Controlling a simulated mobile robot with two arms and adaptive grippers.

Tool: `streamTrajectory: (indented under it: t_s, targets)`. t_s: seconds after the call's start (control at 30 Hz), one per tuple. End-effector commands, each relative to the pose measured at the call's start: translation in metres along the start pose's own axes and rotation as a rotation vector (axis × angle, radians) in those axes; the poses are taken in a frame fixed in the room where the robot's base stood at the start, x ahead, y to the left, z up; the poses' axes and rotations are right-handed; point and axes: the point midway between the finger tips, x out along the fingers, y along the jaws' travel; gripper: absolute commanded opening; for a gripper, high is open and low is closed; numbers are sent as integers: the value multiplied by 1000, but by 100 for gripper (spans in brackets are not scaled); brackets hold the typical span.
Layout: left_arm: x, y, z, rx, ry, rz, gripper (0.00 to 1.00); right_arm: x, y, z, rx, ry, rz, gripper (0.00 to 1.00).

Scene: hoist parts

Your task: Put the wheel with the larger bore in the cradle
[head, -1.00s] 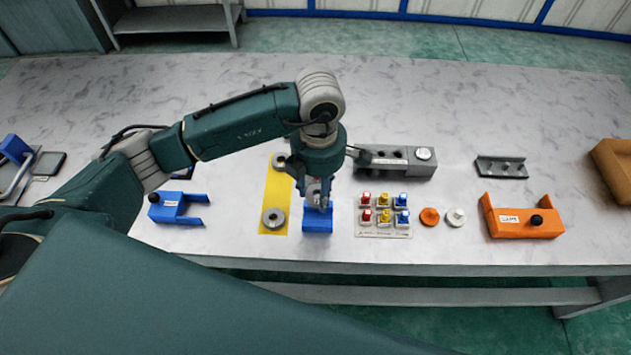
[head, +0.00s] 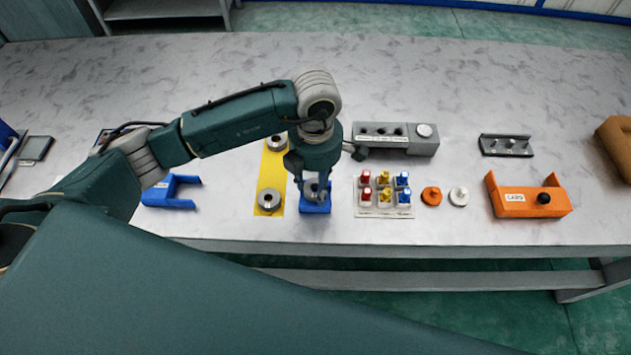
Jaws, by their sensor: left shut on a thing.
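My left gripper (head: 314,186) points down at the blue cradle (head: 315,209) and is shut on a grey metal wheel (head: 313,189). The wheel is at the cradle, between its sides as far as I can see; the fingers partly hide it, and I cannot tell whether it rests on the bottom. Two other grey wheels lie on the yellow mat (head: 272,175) to the left: a near wheel (head: 270,202) with a dark bore showing, and a far wheel (head: 277,143) partly beside my arm. My right gripper is not in view.
Right of the cradle stands a tray of coloured pieces (head: 384,210), then an orange disc (head: 431,196) and a white disc (head: 458,196). An orange holder (head: 528,201) is farther right. A grey block (head: 395,138) stands behind. A blue bracket (head: 171,194) lies left of the mat.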

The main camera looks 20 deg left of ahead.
Motion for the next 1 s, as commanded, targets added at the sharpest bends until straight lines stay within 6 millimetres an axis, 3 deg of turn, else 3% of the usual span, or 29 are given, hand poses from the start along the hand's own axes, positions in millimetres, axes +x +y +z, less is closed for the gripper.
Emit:
streamTrajectory:
  t_s: [0.33,1.0]
  targets:
    - [-1,0,0,0,-1,1,0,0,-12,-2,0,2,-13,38]
    - [-1,0,0,0,-1,1,0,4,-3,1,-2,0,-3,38]
